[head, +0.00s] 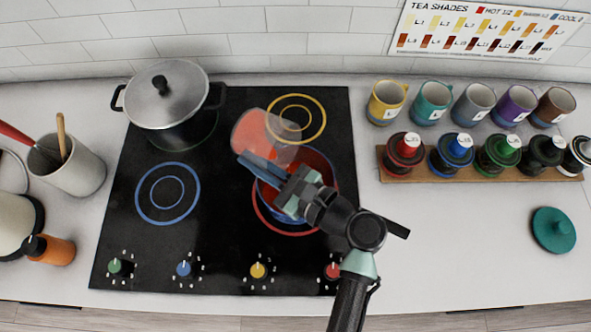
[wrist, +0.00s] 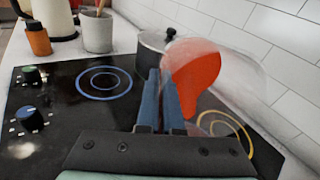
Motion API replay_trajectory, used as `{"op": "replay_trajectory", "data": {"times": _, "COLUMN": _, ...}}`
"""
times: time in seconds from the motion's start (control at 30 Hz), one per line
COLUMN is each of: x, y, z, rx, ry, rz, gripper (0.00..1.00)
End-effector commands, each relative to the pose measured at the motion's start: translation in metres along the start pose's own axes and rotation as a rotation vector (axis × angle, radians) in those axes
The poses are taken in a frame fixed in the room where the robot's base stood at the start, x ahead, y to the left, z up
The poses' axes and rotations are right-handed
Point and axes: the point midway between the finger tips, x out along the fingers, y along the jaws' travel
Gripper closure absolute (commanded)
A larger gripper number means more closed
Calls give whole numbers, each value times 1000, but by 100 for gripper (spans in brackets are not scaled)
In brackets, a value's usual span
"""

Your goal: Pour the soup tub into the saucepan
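A clear tub with red soup (head: 252,132) is held tilted just behind and left of the saucepan (head: 322,160). It also shows in the wrist view (wrist: 196,82), to the right of my fingers. My gripper (head: 256,164) has its blue fingers close together, apparently pinching the tub's wall; the exact contact is hard to see. The saucepan sits on the red-ringed front right burner. It has a blue rim, and red shows inside it. My gripper and wrist are above the saucepan and hide much of it. I cannot tell whether soup is flowing.
A lidded pot (head: 180,105) stands at the back left of the black cooktop (head: 225,235). The blue-ringed burner is clear. Several mugs (head: 433,100) and a wooden rack (head: 455,177) of lidded jars stand right. A utensil crock (head: 80,170) and orange bottle (head: 55,250) stand left.

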Motion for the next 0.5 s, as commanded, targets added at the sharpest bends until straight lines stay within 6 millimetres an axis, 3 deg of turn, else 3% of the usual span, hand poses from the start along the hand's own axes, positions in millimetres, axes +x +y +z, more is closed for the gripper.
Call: {"op": "replay_trajectory", "data": {"times": 0.5, "x": -3, "y": 0, "z": 1, "rx": 3, "ry": -61, "rz": -8, "gripper": 100}}
